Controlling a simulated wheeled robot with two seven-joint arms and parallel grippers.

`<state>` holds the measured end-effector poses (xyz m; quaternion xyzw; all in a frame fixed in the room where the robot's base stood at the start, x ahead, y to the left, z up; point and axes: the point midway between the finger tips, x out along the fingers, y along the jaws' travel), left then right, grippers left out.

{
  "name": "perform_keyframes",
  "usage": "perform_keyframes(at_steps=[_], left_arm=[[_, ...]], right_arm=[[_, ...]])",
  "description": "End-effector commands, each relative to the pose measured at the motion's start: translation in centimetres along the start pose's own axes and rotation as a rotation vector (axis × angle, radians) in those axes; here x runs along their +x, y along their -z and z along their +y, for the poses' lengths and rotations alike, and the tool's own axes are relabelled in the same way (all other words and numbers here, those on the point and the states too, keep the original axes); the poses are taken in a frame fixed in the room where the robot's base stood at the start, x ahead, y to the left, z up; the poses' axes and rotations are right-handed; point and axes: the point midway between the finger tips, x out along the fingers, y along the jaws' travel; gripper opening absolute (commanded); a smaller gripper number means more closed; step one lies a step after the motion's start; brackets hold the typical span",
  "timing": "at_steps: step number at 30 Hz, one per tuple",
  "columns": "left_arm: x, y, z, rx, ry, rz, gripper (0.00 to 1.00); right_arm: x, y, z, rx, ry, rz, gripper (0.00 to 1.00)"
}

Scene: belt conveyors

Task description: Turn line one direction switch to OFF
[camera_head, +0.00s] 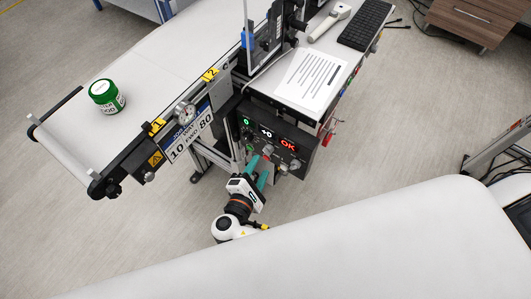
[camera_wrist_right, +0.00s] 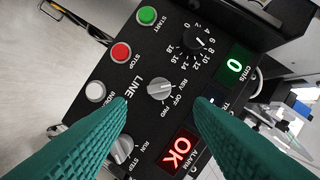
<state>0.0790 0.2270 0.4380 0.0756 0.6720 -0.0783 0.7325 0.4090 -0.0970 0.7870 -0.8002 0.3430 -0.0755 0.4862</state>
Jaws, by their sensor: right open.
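My right gripper (camera_head: 262,168) is in front of the panel. In the right wrist view its green fingers (camera_wrist_right: 160,106) are open, one on each side of the direction switch in the picture, with nothing between them. Contact with the knob does not show. My left gripper is not in view.
A green START button (camera_wrist_right: 148,16), a red STOP button (camera_wrist_right: 121,52), a speed dial (camera_wrist_right: 199,39) and a RUN/STEP knob (camera_wrist_right: 122,149) surround the switch. A white surface (camera_head: 330,245) fills the foreground.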

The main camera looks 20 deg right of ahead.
Motion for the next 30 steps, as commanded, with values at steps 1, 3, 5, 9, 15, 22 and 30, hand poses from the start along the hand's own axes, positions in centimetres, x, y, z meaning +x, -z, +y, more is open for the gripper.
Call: perform_keyframes(at_steps=[1, 3, 5, 9, 15, 22, 30], left_arm=[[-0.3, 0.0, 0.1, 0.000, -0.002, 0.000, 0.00], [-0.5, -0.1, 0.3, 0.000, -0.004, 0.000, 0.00], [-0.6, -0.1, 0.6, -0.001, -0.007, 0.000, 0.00], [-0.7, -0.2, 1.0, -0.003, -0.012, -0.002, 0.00], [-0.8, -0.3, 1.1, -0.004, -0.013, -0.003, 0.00], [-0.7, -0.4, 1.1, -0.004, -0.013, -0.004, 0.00], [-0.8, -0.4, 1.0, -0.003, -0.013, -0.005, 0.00]], right_arm=[[1.1, 0.1, -0.1, -0.002, 0.002, 0.001, 0.48], [2.5, 0.1, -0.2, -0.002, 0.002, 0.002, 0.48], [3.5, 0.1, -0.1, -0.001, 0.000, 0.000, 0.48], [5.2, 0.0, 0.0, -0.002, 0.000, 0.000, 0.48], [6.1, 0.0, 0.1, -0.001, -0.002, -0.002, 0.48], [6.1, 0.0, 0.1, 0.000, -0.002, -0.002, 0.48], [6.1, 0.0, 0.1, 0.000, -0.002, -0.002, 0.05]])
